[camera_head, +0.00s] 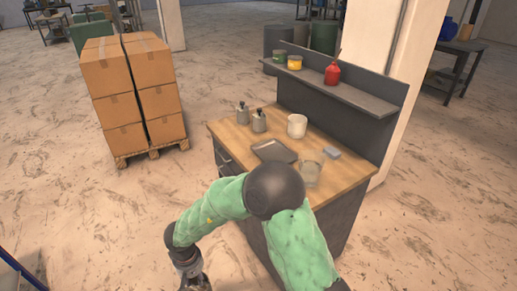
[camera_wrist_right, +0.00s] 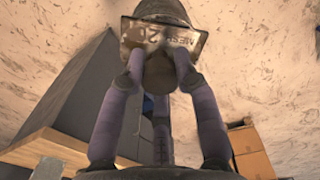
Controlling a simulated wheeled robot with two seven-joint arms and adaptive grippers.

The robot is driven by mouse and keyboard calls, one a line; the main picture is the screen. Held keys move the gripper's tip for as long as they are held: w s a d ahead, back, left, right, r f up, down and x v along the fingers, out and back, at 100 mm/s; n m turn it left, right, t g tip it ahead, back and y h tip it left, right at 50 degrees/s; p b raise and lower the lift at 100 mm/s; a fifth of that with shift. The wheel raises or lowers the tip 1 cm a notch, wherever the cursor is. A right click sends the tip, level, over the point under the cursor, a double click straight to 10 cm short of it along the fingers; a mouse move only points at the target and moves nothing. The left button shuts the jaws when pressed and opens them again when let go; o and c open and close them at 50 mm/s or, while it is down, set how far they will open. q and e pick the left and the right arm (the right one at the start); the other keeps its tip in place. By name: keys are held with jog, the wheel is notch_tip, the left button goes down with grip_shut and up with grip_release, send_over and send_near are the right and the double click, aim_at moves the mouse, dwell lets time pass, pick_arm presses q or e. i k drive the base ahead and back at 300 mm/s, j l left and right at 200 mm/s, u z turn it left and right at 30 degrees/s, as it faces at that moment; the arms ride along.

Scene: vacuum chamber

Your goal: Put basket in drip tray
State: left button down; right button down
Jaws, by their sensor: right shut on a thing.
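The drip tray (camera_head: 274,151), dark, shallow and rectangular, lies on the wooden bench top; nothing shows in it. My right gripper (camera_head: 194,283) is low in front of the bench, at the bottom edge of the head view, well away from the tray. In the right wrist view, the fingers of my right gripper (camera_wrist_right: 160,72) are shut on a dark thing with a tag reading "MESH 2…", which I take as the basket (camera_wrist_right: 160,10). The basket cannot be made out in the head view. My left gripper is not in view.
On the bench (camera_head: 339,176) stand a clear beaker (camera_head: 311,173) right beside the tray, a white container (camera_head: 297,125), two metal bottles (camera_head: 259,122) and a small blue-grey block (camera_head: 332,153). A shelf (camera_head: 345,88) rises behind. Stacked boxes (camera_head: 130,90) stand left, with free floor between.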

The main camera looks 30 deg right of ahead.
aim_at(274, 154)
jog(key=i+z, duration=0.25)
jog(key=i, duration=0.2)
jog(key=i+j+z, duration=0.25)
jog(key=i, duration=0.2)
jog(key=i+j+z, duration=1.45)
jog(key=i+j, duration=0.05)
jog(key=j, duration=0.1)
